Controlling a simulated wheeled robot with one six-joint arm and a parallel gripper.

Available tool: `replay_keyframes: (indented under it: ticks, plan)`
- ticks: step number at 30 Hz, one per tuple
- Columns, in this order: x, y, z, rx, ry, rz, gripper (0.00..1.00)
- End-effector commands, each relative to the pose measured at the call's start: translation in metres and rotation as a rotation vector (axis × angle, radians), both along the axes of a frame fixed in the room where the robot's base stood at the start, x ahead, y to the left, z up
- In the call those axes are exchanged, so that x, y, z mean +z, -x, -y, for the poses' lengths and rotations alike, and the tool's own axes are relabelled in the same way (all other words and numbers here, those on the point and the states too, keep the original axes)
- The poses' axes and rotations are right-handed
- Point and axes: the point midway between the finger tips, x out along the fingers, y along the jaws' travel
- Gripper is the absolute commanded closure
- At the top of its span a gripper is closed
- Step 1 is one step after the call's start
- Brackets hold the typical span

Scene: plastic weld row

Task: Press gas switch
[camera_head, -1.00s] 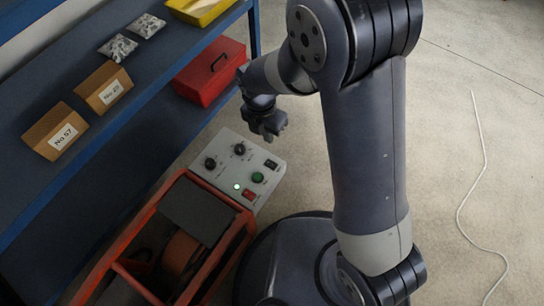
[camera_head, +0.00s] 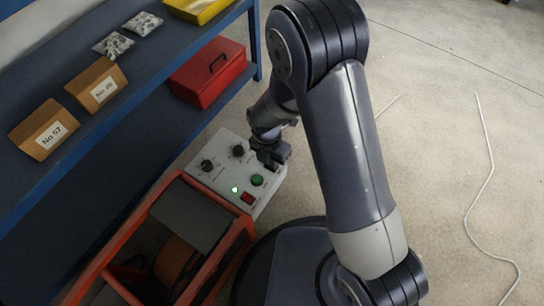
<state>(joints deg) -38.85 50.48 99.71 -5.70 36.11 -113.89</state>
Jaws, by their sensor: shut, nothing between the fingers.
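The light grey control panel (camera_head: 208,168) sits on top of the orange-framed machine (camera_head: 150,205). It carries two black knobs, one at left (camera_head: 207,165) and one further right (camera_head: 238,151). A green round button (camera_head: 257,180), a small lit green lamp (camera_head: 235,190) and a red switch (camera_head: 247,198) are near its front edge. My gripper (camera_head: 272,163) is shut and empty, over the panel's right part. It hides the black switch that showed there before. I cannot tell whether the fingertips touch the panel. No label can be read at this size.
A blue shelf (camera_head: 130,115) stands at left, holding two cardboard boxes (camera_head: 45,130), two bags of parts and a yellow bin (camera_head: 196,9). A red toolbox (camera_head: 209,72) is on its lower level. A white cable (camera_head: 487,170) lies on the open floor at right.

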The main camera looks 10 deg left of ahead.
Motion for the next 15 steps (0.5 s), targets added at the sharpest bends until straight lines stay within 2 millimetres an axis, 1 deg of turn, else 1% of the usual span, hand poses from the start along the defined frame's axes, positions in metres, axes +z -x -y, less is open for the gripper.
replay_keyframes:
  ticks: [10,13,15]
  plan:
    - [-0.0011,0.0000,0.0003,0.000,0.000,0.000,1.00]
    - [-0.0064,0.0012,0.0027,-0.001,0.002,-0.002,1.00]
    - [-0.0053,0.0009,0.0021,0.000,0.000,0.000,1.00]
